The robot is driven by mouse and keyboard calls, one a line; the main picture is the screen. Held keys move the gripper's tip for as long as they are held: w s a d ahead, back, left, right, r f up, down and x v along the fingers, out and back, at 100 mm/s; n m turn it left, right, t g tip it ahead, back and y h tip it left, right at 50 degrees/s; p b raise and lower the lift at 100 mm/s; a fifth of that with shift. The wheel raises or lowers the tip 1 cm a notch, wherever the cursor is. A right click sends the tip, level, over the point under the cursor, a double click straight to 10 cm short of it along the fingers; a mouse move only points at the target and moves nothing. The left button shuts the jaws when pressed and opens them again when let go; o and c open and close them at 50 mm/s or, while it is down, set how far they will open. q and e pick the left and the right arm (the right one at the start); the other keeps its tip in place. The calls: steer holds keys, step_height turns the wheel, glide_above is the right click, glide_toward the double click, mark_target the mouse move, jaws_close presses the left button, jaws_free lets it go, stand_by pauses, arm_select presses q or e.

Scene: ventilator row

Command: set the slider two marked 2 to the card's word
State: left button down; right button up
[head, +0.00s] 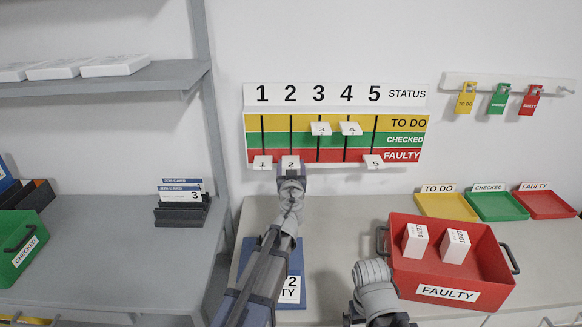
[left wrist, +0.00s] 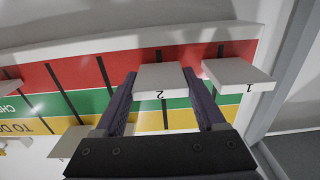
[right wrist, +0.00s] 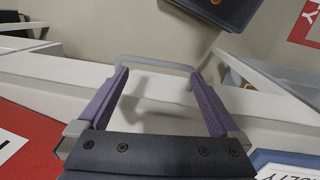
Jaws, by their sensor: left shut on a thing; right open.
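The status board (head: 270,140) hangs on the wall with yellow TO DO, green CHECKED and red FAULTY bands. Slider 2 (head: 290,162) is a white tab at the red band, level with slider 1 (head: 262,162). My left gripper (head: 290,179) is shut on slider 2, which also sits between its fingers in the left wrist view (left wrist: 160,76). A card (head: 290,290) on the blue holder (head: 296,258) is partly hidden by my left arm; "2" and "TY" show. My right gripper (right wrist: 158,76) is open and empty, low over the front of the table.
Sliders 3 (head: 320,129) and 4 (head: 350,129) stand near the yellow-green border; slider 5 (head: 373,161) is at red. A red FAULTY crate (head: 400,277) holds two white boxes. Coloured trays (head: 447,206) stand at the back right, below hanging tags (head: 466,100).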

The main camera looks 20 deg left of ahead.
arm_select(q)
steer(key=shift+f, duration=0.1)
jaws_free()
steer(key=v, duration=0.8)
steer(key=shift+w, duration=0.15)
